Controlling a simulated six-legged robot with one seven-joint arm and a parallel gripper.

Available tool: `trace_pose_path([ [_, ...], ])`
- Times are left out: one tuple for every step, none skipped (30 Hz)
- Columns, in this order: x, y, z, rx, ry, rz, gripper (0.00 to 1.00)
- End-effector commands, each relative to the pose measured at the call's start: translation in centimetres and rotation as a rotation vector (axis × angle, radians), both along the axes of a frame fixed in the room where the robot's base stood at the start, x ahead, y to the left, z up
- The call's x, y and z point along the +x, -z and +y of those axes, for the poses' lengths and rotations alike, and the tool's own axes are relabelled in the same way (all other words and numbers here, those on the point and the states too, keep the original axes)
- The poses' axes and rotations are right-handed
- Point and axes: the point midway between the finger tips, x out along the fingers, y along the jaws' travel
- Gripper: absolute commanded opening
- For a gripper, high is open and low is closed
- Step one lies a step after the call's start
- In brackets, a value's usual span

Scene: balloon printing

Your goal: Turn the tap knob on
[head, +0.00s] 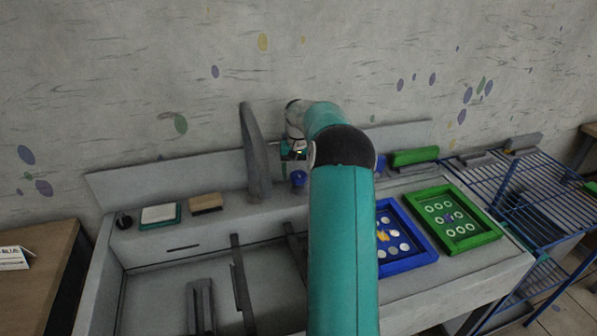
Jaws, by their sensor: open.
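The grey tap (255,155) stands upright at the back of the sink, left of my arm. A small blue knob (298,178) sits at its base on the right side. My gripper (290,153) is at the end of my teal arm, above the knob and just right of the tap. It looks small and is partly hidden by my own arm. The jaws are open and hold nothing that I can see. I cannot tell whether they touch the tap.
The grey sink basin (180,285) holds dark bars. A sponge (205,203) and a green-edged pad (160,215) lie left of the tap. A blue frame (425,258) and a green frame (484,237) lie right of my arm. A blue wire rack (515,200) stands far right.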

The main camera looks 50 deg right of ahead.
Motion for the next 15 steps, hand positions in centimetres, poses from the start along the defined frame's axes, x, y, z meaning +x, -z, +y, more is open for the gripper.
trace_pose_path([
  [0.01, -0.04, -0.02, -0.001, 0.0, -0.001, 0.69],
  [0.01, -0.04, -0.02, -0.001, 0.0, -0.001, 0.69],
  [0.01, -0.05, -0.02, -0.001, 0.0, -0.001, 0.69],
  [0.0, -0.05, -0.01, -0.001, 0.0, -0.001, 0.67],
  [0.0, -0.06, -0.01, -0.001, 0.0, -0.001, 0.61],
  [0.0, -0.06, -0.01, -0.001, 0.0, -0.001, 0.54],
  [0.0, -0.06, -0.01, -0.001, 0.0, -0.001, 0.48],
  [0.0, -0.06, -0.01, -0.001, 0.0, -0.001, 0.42],
  [0.0, -0.07, -0.01, -0.001, 0.0, -0.001, 0.34],
  [-0.01, -0.07, -0.02, -0.001, 0.0, -0.001, 0.28],
  [-0.01, -0.07, -0.02, -0.001, 0.0, -0.001, 0.24],
  [-0.01, -0.07, -0.02, -0.001, 0.0, -0.001, 0.24],
  [-0.01, -0.08, -0.02, -0.001, 0.0, -0.001, 0.24],
  [-0.01, -0.08, -0.03, -0.001, -0.001, -0.001, 0.24],
  [-0.01, -0.08, -0.02, -0.001, -0.003, -0.001, 0.25],
])
